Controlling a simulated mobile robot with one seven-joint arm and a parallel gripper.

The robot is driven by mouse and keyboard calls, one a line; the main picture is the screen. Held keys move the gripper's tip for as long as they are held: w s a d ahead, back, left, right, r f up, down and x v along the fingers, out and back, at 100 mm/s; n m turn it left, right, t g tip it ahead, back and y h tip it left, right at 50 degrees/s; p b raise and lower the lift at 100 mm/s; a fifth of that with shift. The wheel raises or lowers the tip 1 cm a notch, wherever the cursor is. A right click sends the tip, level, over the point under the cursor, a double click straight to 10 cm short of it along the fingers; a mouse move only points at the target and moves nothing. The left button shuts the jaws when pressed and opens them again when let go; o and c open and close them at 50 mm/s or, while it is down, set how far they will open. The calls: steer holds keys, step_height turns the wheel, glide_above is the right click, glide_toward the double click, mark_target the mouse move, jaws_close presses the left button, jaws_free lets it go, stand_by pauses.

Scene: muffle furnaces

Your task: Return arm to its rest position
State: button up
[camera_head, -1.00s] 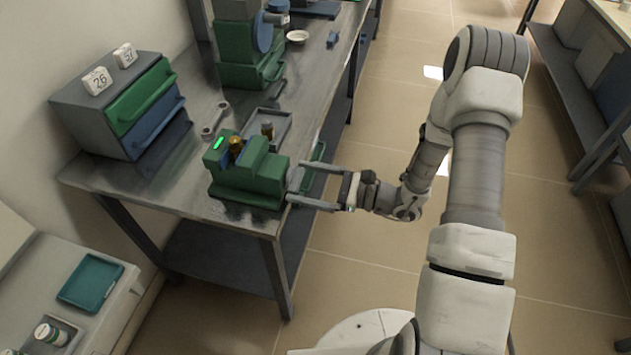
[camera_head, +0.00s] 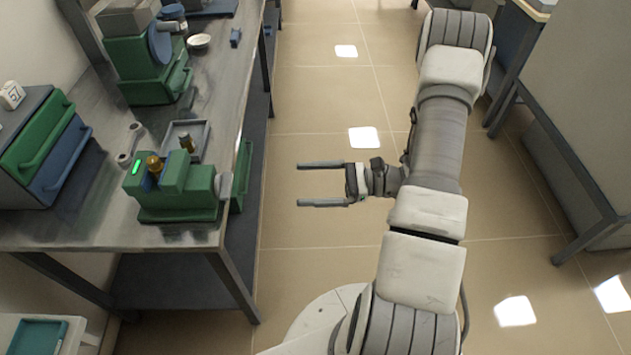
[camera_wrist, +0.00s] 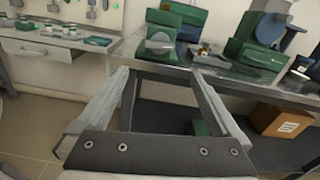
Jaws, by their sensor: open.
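My gripper (camera_head: 312,184) is open and empty over the floor, to the right of the steel bench (camera_head: 95,222) and clear of its edge. Its two parallel fingers point left toward the bench in the head view. In the wrist view my gripper (camera_wrist: 168,95) shows both fingers spread with nothing between them. The arm is partly folded in toward my body.
A green device (camera_head: 185,194) with a green light stands near the bench edge, left of the fingers. A larger green machine (camera_head: 140,62) stands farther back. Another table (camera_head: 560,155) is at the right. A cardboard box (camera_wrist: 280,121) sits beneath the bench. Floor between is open.

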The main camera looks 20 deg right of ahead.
steer(key=shift+s+d, duration=0.25)
steer(key=shift+d, duration=0.3)
steer(key=s+a+r+n+g+h+p, duration=0.2)
steer(key=s+a+r+n+g+h, duration=0.15)
steer(key=r+n, duration=0.35)
steer(key=s+a+r+n+g+h+p, duration=0.25)
steer(key=s+r+n+g+h, duration=0.2)
steer(key=r, duration=0.55)
steer(key=s+r+n+t+h+p, duration=0.1)
steer(key=s+r+n+t+h, duration=0.1)
steer(key=r, duration=0.5)
steer(key=s+d+r+n+t+h+p, duration=0.1)
steer(key=s+r+n+t+h+p, duration=0.1)
steer(key=r+n+t+h, duration=0.3)
step_height(320, 180, up, 3)
steer(key=shift+s+d+f+n+h, duration=0.15)
steer(key=shift+s+d+n+h, duration=0.2)
steer(key=shift+n+h, duration=0.7)
steer(key=shift+a, duration=0.1)
